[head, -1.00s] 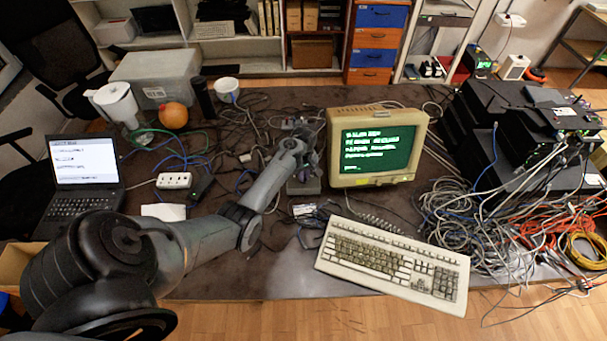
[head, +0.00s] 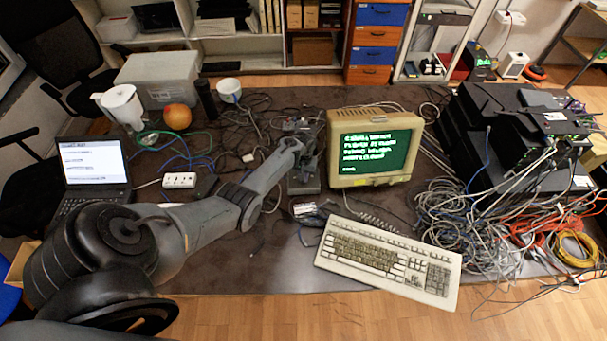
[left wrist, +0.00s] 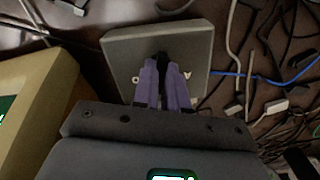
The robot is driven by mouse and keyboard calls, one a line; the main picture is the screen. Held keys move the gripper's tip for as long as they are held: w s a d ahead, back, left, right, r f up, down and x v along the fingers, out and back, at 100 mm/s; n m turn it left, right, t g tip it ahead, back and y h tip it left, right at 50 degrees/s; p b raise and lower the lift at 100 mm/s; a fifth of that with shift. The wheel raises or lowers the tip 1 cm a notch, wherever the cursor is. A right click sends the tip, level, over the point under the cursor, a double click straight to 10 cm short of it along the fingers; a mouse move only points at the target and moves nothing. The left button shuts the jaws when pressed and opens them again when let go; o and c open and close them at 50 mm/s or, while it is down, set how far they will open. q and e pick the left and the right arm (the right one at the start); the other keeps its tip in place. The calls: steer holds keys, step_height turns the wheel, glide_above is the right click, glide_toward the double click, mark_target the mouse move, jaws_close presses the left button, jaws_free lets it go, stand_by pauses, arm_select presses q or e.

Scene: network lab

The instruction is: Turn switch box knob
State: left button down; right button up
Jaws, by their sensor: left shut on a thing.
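The switch box (head: 304,181) is a small grey box on the table, just left of the monitor. In the left wrist view its pale grey face (left wrist: 120,54) lies under my gripper, with small white marks beside the fingers. My left gripper (left wrist: 162,62) has purple fingers closed around the dark knob (left wrist: 163,66) at the middle of that face. Most of the knob is hidden between the fingers, and its pointing direction cannot be made out. In the head view my left gripper (head: 308,155) is small and dark above the box. My right gripper is not in view.
A beige monitor (head: 376,148) with green text stands close to the right of the box. A keyboard (head: 388,262) lies in front of it. Tangled cables (head: 470,215) cover the right side. The front left-centre of the table is mostly clear.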

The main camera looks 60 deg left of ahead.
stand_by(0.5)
arm_select(q)
steer(key=c, duration=1.2)
jaws_free()
steer(key=shift+o, duration=0.2)
steer(key=shift+r, duration=0.1)
steer(key=shift+r, duration=0.25)
step_height(320, 180, up, 10)
steer(key=p, duration=0.3)
